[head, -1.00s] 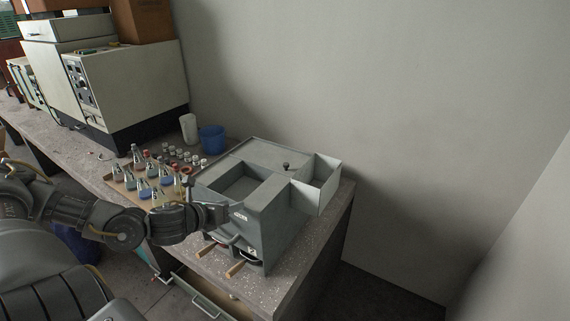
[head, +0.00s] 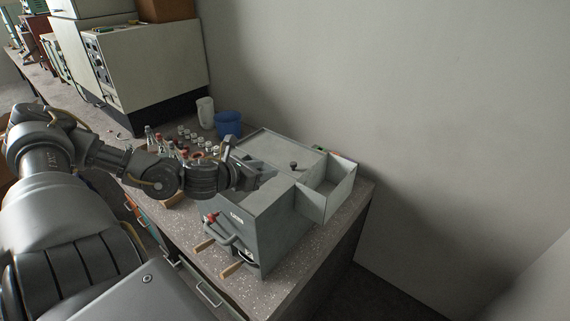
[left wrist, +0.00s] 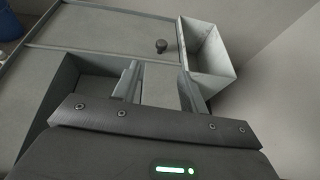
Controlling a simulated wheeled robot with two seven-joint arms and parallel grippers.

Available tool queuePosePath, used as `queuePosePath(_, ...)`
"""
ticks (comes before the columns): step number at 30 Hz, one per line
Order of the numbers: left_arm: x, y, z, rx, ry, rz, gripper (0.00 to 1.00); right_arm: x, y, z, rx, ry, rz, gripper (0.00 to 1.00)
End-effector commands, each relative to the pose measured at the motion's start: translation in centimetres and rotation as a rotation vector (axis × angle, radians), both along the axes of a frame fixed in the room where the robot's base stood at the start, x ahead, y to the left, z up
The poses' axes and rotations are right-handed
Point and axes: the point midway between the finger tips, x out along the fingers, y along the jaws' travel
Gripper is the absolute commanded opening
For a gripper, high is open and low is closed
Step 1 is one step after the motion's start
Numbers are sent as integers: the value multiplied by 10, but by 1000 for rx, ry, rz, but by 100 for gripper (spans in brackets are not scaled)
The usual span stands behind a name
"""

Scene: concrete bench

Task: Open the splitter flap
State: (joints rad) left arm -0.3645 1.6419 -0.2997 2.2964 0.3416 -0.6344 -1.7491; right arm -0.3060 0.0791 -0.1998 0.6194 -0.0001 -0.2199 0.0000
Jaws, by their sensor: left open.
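The splitter (head: 277,199) is a grey metal box on the bench, with an open well on its top left and an open side bin (head: 331,190) at its right. A flat grey panel with a black knob (head: 293,166) covers its back top; panel and knob also show in the left wrist view (left wrist: 161,46). A red-tipped lever (head: 211,217) is on its front. I cannot tell which part is the flap. My left gripper (head: 243,165) is open over the well, its fingers (left wrist: 158,85) either side of a grey block; contact is unclear. My right gripper is out of view.
Small bottles and jars (head: 165,148) stand behind my left arm. A blue cup (head: 228,124) and a white cup (head: 205,112) stand behind the splitter. Wooden handles (head: 233,269) stick out at its front. The bench's right edge (head: 357,215) is close by.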

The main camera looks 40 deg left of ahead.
Motion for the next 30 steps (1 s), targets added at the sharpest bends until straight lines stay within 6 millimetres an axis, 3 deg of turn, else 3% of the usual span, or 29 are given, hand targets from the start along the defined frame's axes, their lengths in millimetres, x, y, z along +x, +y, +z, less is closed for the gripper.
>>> queuePosePath(7,21,-1,-6,-9,-10,6,43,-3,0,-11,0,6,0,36)
queuePosePath(13,40,0,-10,-7,-10,9,43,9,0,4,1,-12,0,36)
queuePosePath(22,77,-4,-27,-5,-4,5,43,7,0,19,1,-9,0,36)
queuePosePath(30,93,-5,-36,-1,-2,1,43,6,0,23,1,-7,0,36)
